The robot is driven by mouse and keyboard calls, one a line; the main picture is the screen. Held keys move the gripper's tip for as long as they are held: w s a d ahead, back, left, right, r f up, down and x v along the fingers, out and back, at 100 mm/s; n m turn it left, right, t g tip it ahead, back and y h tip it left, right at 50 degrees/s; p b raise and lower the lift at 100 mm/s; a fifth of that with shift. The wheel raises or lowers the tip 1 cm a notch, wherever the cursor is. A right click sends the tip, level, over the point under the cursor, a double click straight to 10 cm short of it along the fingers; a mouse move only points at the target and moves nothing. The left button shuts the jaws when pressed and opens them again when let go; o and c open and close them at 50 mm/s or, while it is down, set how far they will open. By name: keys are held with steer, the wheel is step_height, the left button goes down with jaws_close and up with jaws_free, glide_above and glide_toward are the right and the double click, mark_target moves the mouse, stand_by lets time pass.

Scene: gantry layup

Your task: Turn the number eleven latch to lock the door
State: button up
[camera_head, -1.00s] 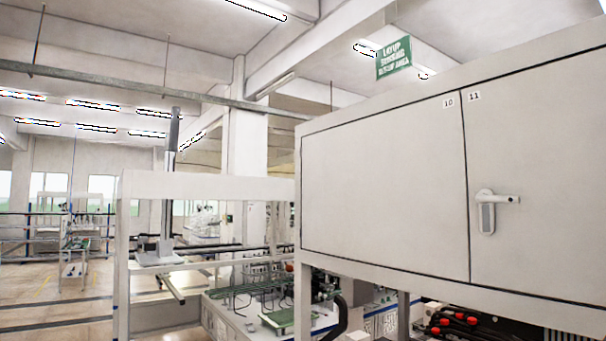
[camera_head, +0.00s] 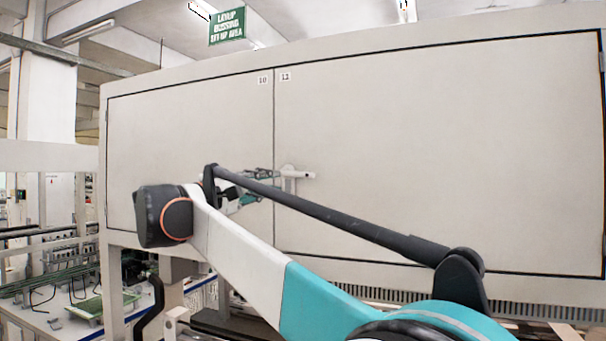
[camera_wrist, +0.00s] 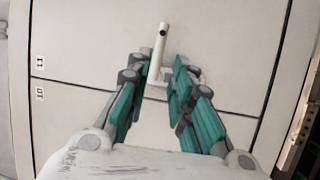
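The number eleven door (camera_head: 440,150) looks closed, flush in the white cabinet front. Its white latch (camera_head: 298,174) sits just right of the seam, its lever lying level and pointing right, away from the number ten door (camera_head: 190,150). In the wrist view the lever (camera_wrist: 160,48) points up, away from the seam. My gripper (camera_head: 268,185) is at the latch, reaching in from the left. In the wrist view my gripper (camera_wrist: 161,72) is open, its teal-padded fingers on either side of the latch's base end. I cannot tell whether they touch it. The latch's lower body is partly hidden.
A label pair, 10 and 11 (camera_head: 285,76), marks the doors above the latch. My arm crosses in front of the cabinet and covers part of both doors. A bench with green boards (camera_head: 95,305) stands at lower left. The upper door surfaces are clear.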

mark_target(297, 175)
steer(key=p+x, duration=0.1)
steer(key=x, duration=0.9)
steer(key=shift+w+p, duration=0.15)
steer(key=shift+p, duration=0.15)
steer(key=shift+w+d, duration=0.25)
steer(key=shift+r, duration=0.15)
steer(key=shift+w+d, duration=0.2)
steer(key=shift+w, duration=0.1)
steer(key=shift+s+a, duration=0.1)
jaws_close()
